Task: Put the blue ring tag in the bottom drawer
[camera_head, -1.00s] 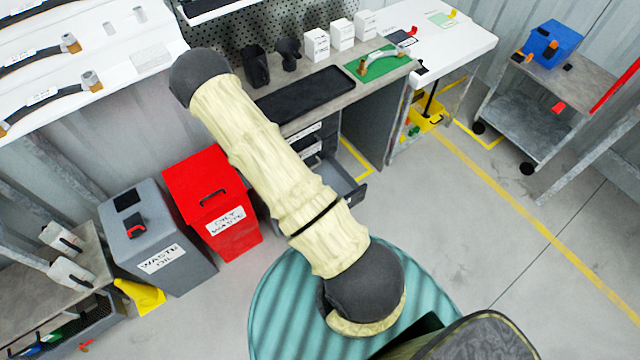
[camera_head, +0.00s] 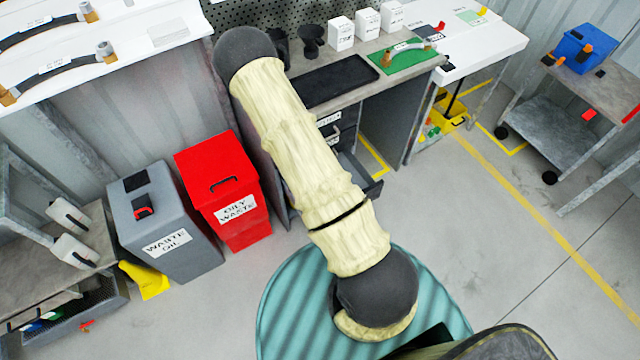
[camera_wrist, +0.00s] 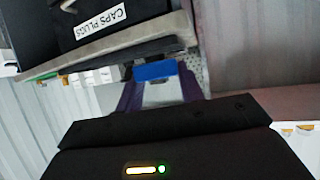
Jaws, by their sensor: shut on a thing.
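In the wrist view my gripper (camera_wrist: 160,88) has two purple fingers closed on the blue ring tag (camera_wrist: 155,70), which shows as a flat blue strip between the tips. A black drawer front with a "CAPS PLUGS" label (camera_wrist: 100,22) is close by at the upper left of that view. In the head view an open grey drawer (camera_head: 372,187) juts out low under the workbench, partly hidden by my arm. My gripper and the tag are hidden in the head view.
The workbench (camera_head: 432,72) carries a black tray (camera_head: 340,80), a green mat (camera_head: 395,62) and white boxes (camera_head: 341,33). A red oily waste bin (camera_head: 222,185) and a grey waste oil bin (camera_head: 165,225) stand to the left.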

